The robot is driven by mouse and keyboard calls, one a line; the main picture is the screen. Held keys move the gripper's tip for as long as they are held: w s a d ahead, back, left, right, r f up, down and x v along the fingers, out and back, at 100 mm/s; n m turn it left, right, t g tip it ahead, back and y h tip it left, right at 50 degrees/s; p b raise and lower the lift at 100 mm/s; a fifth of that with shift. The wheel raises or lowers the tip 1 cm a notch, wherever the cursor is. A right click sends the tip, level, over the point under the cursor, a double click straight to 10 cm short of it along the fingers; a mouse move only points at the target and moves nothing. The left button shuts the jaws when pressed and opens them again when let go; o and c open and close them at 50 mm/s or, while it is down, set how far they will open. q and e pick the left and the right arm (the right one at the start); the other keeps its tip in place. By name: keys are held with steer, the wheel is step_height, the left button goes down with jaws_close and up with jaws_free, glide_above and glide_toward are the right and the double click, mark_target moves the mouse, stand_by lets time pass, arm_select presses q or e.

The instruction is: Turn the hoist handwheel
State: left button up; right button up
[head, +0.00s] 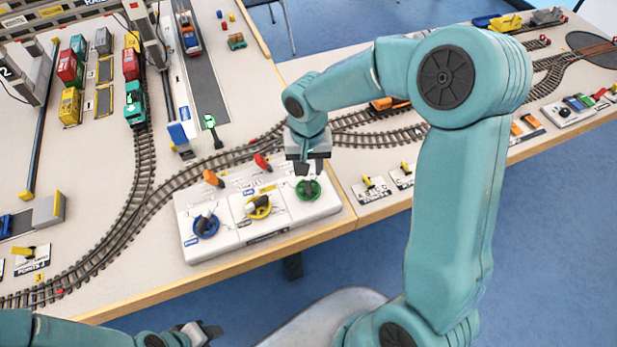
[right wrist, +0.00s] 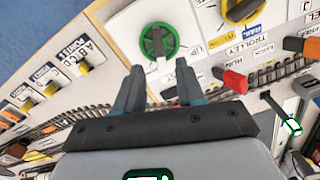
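A white control panel (head: 257,236) at the table's front edge carries three handwheels: blue (head: 206,224), yellow (head: 258,207) and green (head: 308,189). I cannot read which one is labelled hoist. The green handwheel (right wrist: 158,41) has a dark centre bar and a label reading UP beside it. The yellow handwheel (right wrist: 242,8) has a TROLLEY label nearby. My right gripper (head: 307,170) is above the green handwheel, pointing down; its fingers (right wrist: 158,76) are apart with nothing between them, short of the wheel. My left gripper (head: 210,332) is low at the bottom edge, away from the panel.
An orange lever (head: 212,178) and a red lever (head: 262,162) stand behind the wheels; the red one also shows in the right wrist view (right wrist: 235,81). Curved railway track (head: 190,189) runs behind the panel. Small yellow switches (head: 370,182) sit to its right.

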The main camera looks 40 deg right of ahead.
mark_target(308, 182)
step_height(308, 182, down, 6)
steer(key=shift+r, duration=0.1)
jaws_close()
